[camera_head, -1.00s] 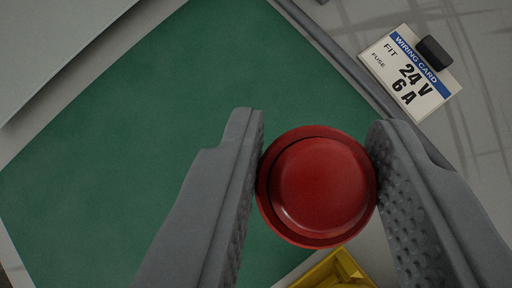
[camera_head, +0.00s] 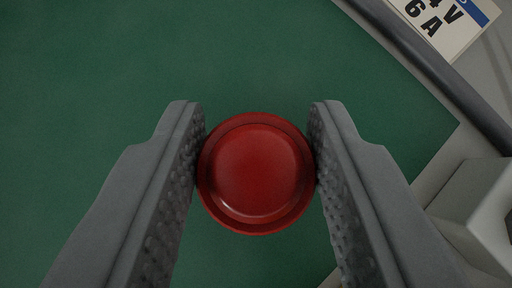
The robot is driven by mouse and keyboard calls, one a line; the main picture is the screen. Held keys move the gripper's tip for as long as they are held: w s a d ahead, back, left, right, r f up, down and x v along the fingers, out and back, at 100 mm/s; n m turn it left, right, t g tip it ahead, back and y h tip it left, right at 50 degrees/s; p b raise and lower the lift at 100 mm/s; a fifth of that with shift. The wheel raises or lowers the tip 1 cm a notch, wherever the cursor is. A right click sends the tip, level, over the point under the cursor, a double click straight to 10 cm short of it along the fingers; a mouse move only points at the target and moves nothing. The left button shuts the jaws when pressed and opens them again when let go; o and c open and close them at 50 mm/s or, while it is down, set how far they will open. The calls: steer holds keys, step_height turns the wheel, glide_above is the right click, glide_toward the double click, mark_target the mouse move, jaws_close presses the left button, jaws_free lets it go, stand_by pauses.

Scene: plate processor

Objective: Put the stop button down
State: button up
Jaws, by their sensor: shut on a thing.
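The red round stop button (camera_head: 256,174) is in the middle of the view, seen from above. My gripper (camera_head: 257,135) is shut on it, with one grey textured finger against its left side and one against its right side. The green mat (camera_head: 90,70) lies beneath the button and fills most of the view. I cannot tell whether the button's underside touches the mat, as it is hidden below its red top.
A wiring card (camera_head: 445,22) shows in part at the top right, beyond a dark grey rail (camera_head: 430,62). A pale grey block (camera_head: 475,205) stands at the right beside the mat's edge. The mat left of the gripper is clear.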

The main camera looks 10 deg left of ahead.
steer(key=shift+f, duration=0.15)
steer(key=o, duration=1.1)
steer(key=shift+c, duration=0.2)
steer(key=shift+r, duration=0.2)
steer(key=v, duration=1.2)
steer(key=shift+s, duration=0.1)
steer(key=s+r+m+t, duration=0.1)
steer(key=s+r+t, duration=0.3)
steer(key=s, duration=1)
steer(key=s+a+r+t+h, duration=0.1)
steer(key=s+r+t, duration=0.3)
steer(key=s+r, duration=0.7)
steer(key=s, duration=0.4)
steer(key=shift+s+r+m+t, duration=0.15)
steer(key=shift+s+m+t, duration=0.15)
steer(key=shift+m, duration=0.1)
